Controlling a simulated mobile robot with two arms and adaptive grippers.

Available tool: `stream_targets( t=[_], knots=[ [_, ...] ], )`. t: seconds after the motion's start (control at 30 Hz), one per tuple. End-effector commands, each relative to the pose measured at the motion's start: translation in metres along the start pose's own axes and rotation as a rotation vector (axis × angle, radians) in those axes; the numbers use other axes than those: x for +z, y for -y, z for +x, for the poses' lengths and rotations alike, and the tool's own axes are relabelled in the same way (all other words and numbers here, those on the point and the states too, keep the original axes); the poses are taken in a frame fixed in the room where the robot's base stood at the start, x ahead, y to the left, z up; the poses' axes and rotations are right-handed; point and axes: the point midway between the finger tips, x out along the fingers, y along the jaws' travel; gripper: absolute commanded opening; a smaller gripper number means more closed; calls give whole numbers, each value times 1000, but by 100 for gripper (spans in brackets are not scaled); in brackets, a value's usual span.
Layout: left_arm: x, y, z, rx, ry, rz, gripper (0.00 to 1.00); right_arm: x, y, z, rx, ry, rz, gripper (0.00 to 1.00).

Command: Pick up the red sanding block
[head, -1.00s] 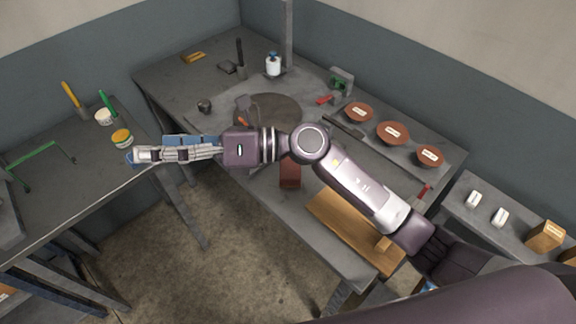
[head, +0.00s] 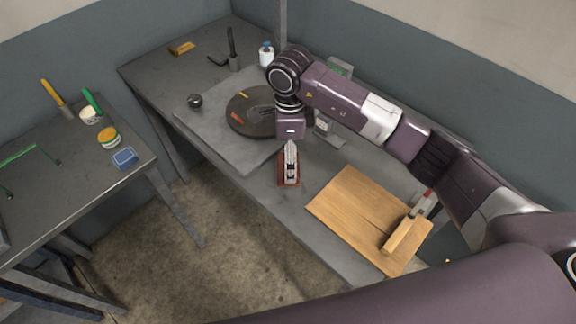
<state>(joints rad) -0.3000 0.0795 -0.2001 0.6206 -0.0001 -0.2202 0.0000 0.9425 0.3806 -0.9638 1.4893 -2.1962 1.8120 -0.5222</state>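The red sanding block (head: 283,177) lies near the front edge of the middle workbench, left of the wooden board, in the head view. My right gripper (head: 291,165) points down over the block, and its fingers cover the block's middle. Red shows on both sides of the fingers. The fingers are seen nearly edge-on, so their gap and any grip on the block cannot be made out. My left gripper is not in view.
A wooden board (head: 345,205) with a wooden tool (head: 405,235) lies right of the block. A dark round disc (head: 245,112) lies behind it on a grey plate. A blue block (head: 125,158) sits on the left table (head: 60,190).

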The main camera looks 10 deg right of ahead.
Motion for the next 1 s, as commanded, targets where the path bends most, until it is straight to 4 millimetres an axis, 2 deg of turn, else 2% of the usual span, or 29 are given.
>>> stream_targets(
  t=[0.17,0.33,0.6,1.0],
  knots=[
    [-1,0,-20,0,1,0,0,3,4,22,6,1,2,89],
    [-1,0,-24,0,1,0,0,4,5,45,3,2,1,89],
    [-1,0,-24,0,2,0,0,4,6,50,0,3,0,89],
    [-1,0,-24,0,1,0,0,4,6,49,0,3,0,46]
  ],
)
